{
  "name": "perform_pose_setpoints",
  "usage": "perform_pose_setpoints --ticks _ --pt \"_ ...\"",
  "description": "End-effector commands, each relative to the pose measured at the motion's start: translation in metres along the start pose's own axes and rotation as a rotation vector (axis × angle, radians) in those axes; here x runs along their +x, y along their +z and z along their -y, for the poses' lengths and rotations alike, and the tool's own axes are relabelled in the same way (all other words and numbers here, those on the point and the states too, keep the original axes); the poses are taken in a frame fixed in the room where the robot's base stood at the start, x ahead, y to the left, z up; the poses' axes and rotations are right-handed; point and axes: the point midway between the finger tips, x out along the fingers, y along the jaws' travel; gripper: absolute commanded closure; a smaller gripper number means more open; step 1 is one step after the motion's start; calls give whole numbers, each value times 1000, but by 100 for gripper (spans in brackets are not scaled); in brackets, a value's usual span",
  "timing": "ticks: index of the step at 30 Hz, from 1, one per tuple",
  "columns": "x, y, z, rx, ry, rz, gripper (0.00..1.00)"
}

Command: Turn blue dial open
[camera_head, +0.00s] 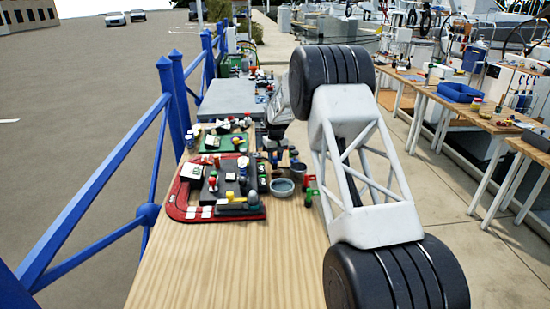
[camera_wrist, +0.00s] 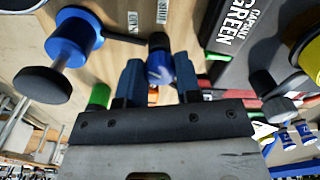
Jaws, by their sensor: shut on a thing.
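The blue dial (camera_wrist: 160,68) shows in the wrist view, with a dark top, upright against a wooden surface. My gripper (camera_wrist: 158,74) has one blue-tipped finger on each side of it and is shut on it. The lower part of the dial is hidden behind the gripper's dark front edge. In the head view my own arm covers the gripper's fingers and the dial, so neither can be made out there.
A blue post with a black disc (camera_wrist: 72,45) stands left of the fingers; a dark "CAPSULE GREEN" panel (camera_wrist: 262,30) lies right. On the wooden table (camera_head: 235,270) are a red-rimmed board (camera_head: 180,213), a green board (camera_head: 232,145) and a grey bowl (camera_head: 283,188). The table's front is clear.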

Motion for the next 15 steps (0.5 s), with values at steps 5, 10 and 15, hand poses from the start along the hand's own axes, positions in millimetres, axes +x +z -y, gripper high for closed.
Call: perform_pose_setpoints --ticks 5,10,15 --pt "0 0 0 -126 0 4 92" --pt "0 0 0 -206 0 6 92" --pt "0 0 0 -244 0 7 92"
